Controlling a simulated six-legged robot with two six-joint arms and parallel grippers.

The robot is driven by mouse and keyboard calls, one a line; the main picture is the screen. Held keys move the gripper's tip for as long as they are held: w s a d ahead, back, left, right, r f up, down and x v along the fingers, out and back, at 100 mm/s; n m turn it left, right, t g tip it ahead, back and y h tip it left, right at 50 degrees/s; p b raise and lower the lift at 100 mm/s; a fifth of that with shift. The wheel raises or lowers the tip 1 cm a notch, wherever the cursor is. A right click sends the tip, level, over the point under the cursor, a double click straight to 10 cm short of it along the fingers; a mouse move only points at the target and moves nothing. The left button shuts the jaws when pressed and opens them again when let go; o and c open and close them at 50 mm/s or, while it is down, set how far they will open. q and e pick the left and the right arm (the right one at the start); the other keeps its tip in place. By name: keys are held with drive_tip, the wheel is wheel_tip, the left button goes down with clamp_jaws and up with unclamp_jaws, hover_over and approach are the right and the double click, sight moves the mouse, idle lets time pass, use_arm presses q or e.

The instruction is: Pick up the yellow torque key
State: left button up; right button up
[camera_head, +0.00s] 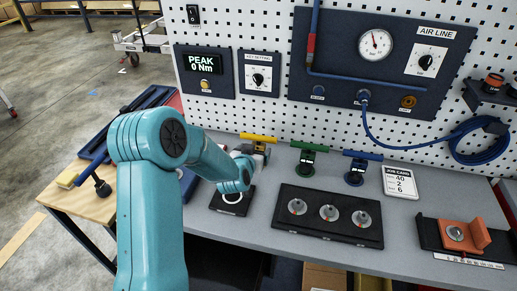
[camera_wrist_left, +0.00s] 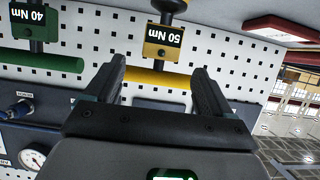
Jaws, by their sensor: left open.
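The yellow torque key (camera_head: 259,138) stands on the bench with its yellow bar across the top, left of the green and blue keys. In the left wrist view its label reads "50 Nm" (camera_wrist_left: 163,42), and its yellow bar (camera_wrist_left: 157,78) spans the gap between my fingers. My left gripper (camera_wrist_left: 159,68) is open, with one finger on each side of the key and nothing clamped. In the head view my left arm reaches to just in front of the key and hides its lower part. My right gripper is not in view.
A green key (camera_head: 308,158) and a blue key (camera_head: 358,166) stand to the right. A dark tray with three round fittings (camera_head: 328,235) lies in front of them. A job card (camera_head: 401,182) and an orange block (camera_head: 466,236) are farther right. A pegboard (camera_head: 270,120) rises behind.

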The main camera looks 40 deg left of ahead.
sight(258, 145)
use_arm(q)
drive_tip(key=shift+w+a, duration=0.1)
drive_tip(key=shift+w, duration=0.35)
drive_tip(key=x, duration=0.5)
drive_tip(key=shift+w+a+f+p, duration=0.2)
drive_tip(key=shift+f+p, duration=0.1)
drive_tip(key=shift+f, duration=0.1)
drive_tip(key=shift+s+a, duration=0.1)
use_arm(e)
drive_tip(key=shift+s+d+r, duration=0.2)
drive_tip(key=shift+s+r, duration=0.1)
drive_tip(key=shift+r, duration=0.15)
use_arm(q)
drive_tip(key=c, duration=0.6)
drive_tip(key=shift+r, duration=0.1)
drive_tip(key=c, duration=0.8)
drive_tip(key=shift+o, duration=0.2)
drive_tip(key=shift+r, duration=0.1)
